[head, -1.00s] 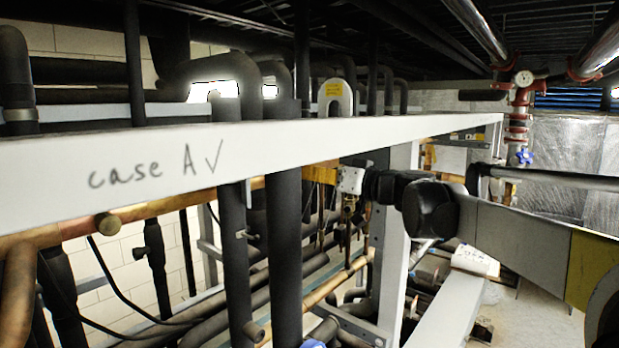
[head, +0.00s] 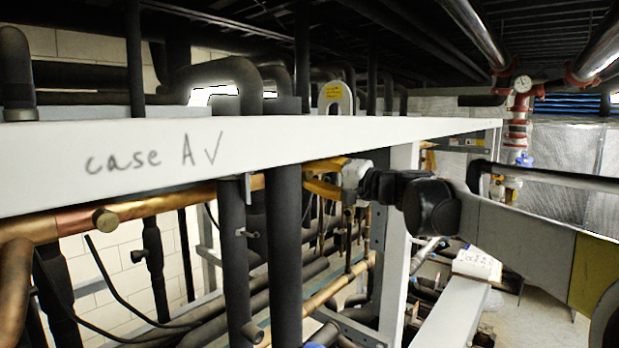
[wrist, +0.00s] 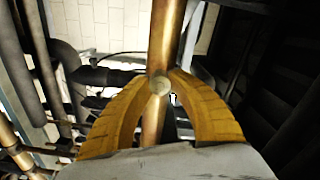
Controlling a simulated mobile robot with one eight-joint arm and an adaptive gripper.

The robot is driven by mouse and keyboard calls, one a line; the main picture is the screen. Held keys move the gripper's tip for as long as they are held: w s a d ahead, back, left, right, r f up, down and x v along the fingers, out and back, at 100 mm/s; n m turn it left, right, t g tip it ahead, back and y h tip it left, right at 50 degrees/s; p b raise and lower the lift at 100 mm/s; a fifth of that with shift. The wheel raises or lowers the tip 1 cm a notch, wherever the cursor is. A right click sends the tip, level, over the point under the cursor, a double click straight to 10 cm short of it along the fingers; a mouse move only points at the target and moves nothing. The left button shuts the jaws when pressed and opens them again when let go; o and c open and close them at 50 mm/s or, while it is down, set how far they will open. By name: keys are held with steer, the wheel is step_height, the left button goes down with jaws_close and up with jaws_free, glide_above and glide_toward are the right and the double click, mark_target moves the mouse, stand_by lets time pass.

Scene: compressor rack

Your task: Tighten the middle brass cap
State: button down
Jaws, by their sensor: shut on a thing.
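In the wrist view, a round brass cap (wrist: 160,85) sits on a copper pipe (wrist: 166,35) between the tips of my gripper (wrist: 161,79). The two ribbed yellow fingers are closed in on the cap from both sides. In the head view, my gripper (head: 318,178) reaches left to the copper pipe under the white beam, just right of a black vertical pipe. The cap it holds cannot be made out there. Another brass cap (head: 105,219) shows on the copper pipe (head: 150,212) at the left, apart from my gripper.
The white beam (head: 300,143) marked "case A" runs just above the copper pipe. Black vertical pipes (head: 284,250) stand close left of my gripper. A white upright post (head: 393,260) stands below my arm. A pressure gauge (head: 522,84) is at the upper right.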

steer(key=m, duration=0.4)
steer(key=shift+m, duration=0.3)
steer(key=shift+m+b, duration=0.4)
steer(key=shift+m, duration=1.7)
steer(key=c, duration=1.2)
jaws_free()
steer(key=shift+d, duration=0.1)
steer(key=v, duration=1.2)
